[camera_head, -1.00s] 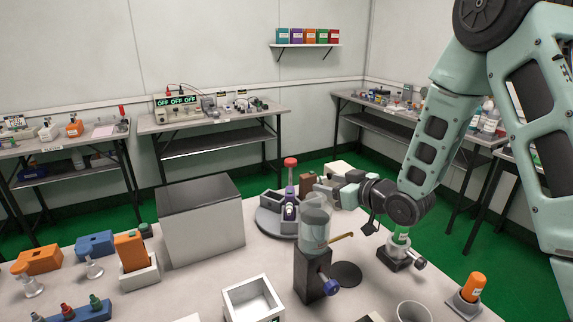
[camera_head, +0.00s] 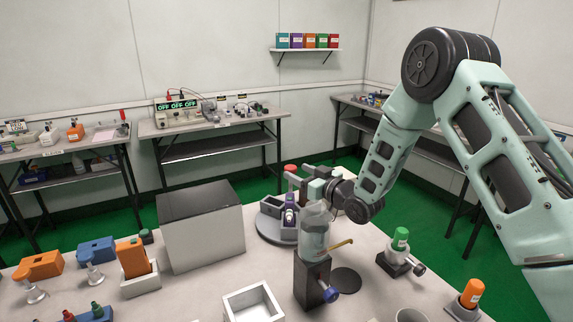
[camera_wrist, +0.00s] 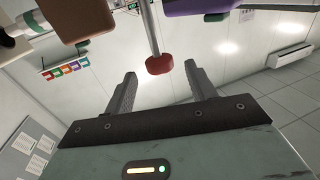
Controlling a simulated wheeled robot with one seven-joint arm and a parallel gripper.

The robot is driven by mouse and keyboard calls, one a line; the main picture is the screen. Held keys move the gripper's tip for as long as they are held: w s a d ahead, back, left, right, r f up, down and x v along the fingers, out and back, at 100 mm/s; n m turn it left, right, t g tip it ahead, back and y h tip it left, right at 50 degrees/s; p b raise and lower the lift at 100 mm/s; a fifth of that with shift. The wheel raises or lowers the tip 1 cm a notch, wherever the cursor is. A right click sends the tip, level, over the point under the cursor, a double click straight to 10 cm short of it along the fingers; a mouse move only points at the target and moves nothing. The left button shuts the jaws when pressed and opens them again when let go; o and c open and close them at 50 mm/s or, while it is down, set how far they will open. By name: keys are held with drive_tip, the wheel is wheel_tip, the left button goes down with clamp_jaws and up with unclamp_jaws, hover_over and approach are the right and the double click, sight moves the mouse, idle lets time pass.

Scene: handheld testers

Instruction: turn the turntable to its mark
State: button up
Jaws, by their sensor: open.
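The turntable (camera_head: 262,230) is a round grey disc with grey bins, behind the clear cylinder on the table. A purple item (camera_head: 290,205) stands in one bin. A red knob (camera_head: 291,168) on a thin post rises from it and also shows in the wrist view (camera_wrist: 159,64). My gripper (camera_head: 291,180) is over the turntable, beside the knob. In the wrist view my gripper (camera_wrist: 161,74) is open, with the knob in line with the gap between its fingertips; contact cannot be told. My arm and the cylinder hide the turntable's right side. I cannot make out the mark.
The clear cylinder (camera_head: 313,232) on a dark stand (camera_head: 308,283) is close in front of the gripper. A large grey box (camera_head: 205,235) stands left of the turntable. A green-capped bottle (camera_head: 400,238) and an orange-capped one (camera_head: 471,292) stand at right. A white tray (camera_head: 232,305) is in front.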

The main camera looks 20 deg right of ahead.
sight(286, 167)
drive_tip(key=x, duration=0.6)
drive_tip(key=shift+w+p, duration=0.1)
drive_tip(key=shift+p, duration=0.3)
clamp_jaws()
